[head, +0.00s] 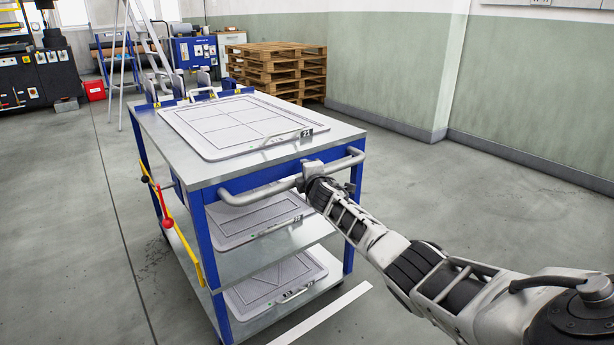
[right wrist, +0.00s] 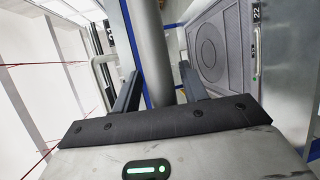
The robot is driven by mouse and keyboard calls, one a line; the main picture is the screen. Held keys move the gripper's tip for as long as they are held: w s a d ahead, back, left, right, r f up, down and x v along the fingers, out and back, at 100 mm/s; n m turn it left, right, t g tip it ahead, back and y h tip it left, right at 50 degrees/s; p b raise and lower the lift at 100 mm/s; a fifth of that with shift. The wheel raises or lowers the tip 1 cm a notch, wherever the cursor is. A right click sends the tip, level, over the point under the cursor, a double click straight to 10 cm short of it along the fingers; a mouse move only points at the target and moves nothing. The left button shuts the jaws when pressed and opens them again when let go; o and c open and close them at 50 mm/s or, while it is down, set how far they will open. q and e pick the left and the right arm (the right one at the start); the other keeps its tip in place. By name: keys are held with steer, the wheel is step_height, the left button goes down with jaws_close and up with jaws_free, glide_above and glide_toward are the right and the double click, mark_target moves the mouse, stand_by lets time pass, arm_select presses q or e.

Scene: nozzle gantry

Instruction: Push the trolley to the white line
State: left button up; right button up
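The trolley (head: 203,250) has a blue frame and grey metal shelves. Its end with the grey handle bar (head: 250,192) faces me. My right gripper (head: 314,178) is at the right part of this bar. In the right wrist view the bar (right wrist: 150,45) passes between the two fingers of my right gripper (right wrist: 160,78), with small gaps beside it, so the gripper looks open around it. The white line (head: 325,314) lies on the floor by the trolley's near right corner; its lower end leaves the picture. My left gripper is in neither view.
Panels lie on the trolley's top (head: 235,122) and lower shelves. A yellow rail (head: 182,235) with a red knob is on its left side. Stacked pallets (head: 278,70), a ladder (head: 120,60) and a blue cabinet (head: 195,52) stand behind. Floor is free left and right.

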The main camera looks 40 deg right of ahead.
arm_select(q)
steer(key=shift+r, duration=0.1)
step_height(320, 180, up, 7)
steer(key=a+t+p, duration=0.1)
steer(key=p, duration=0.4)
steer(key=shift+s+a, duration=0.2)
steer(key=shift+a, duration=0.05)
arm_select(e)
steer(key=v, duration=1.6)
steer(key=shift+r, duration=0.1)
